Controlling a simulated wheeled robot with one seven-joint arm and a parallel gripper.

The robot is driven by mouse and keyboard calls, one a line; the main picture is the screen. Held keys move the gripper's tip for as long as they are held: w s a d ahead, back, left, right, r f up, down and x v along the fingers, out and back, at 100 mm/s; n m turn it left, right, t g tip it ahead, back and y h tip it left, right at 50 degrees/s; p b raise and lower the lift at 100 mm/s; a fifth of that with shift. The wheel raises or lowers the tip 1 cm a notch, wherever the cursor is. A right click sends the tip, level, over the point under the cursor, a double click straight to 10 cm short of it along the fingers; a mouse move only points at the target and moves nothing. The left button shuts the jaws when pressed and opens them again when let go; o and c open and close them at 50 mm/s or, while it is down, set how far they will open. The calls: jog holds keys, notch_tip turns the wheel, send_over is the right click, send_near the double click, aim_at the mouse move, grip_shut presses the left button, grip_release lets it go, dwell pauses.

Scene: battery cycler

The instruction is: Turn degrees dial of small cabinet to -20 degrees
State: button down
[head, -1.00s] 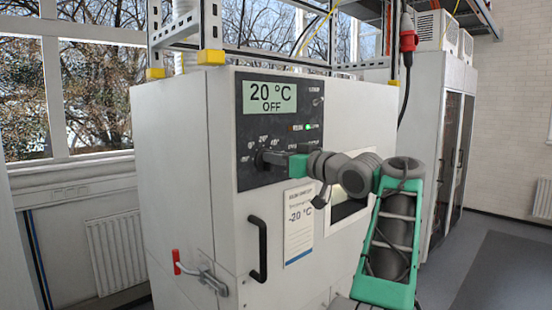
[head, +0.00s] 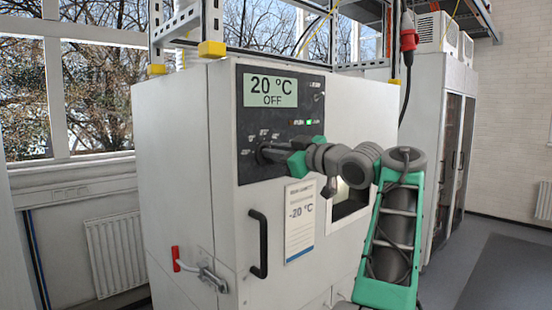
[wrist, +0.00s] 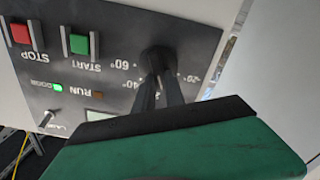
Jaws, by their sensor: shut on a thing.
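The degrees dial (wrist: 157,58) is a dark round knob on the black panel of the small cabinet (head: 172,160). Printed degree marks ring it; 60°, 40° and -20° can be read in the wrist view, which shows the panel upside down. My gripper (wrist: 160,76) is shut on the dial, one dark finger on each side. In the head view my gripper (head: 268,153) reaches the panel from the right and mostly covers the dial. The dial's pointer cannot be made out. The display (head: 270,90) reads 20 °C, OFF.
Red STOP (wrist: 20,33) and green START (wrist: 79,44) buttons sit near the dial. A paper label (head: 300,222) reading -20 °C hangs below the panel. A black door handle (head: 259,244) and a red-tipped latch (head: 202,271) stick out lower down.

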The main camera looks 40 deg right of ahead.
jog(key=n+b, duration=0.1)
jog(key=n, duration=0.2)
jog(key=n+b, duration=0.2)
jog(key=n, duration=0.2)
jog(key=f+n+b, duration=0.1)
jog(key=n, duration=0.2)
jog(key=shift+a+n, duration=0.3)
jog(key=shift+a, duration=0.05)
jog(key=shift+n+b, duration=0.3)
jog(key=c, duration=1.4)
grip_release()
jog(key=s+b, duration=0.1)
jog(key=s, duration=0.6)
jog(key=shift+s, duration=0.4)
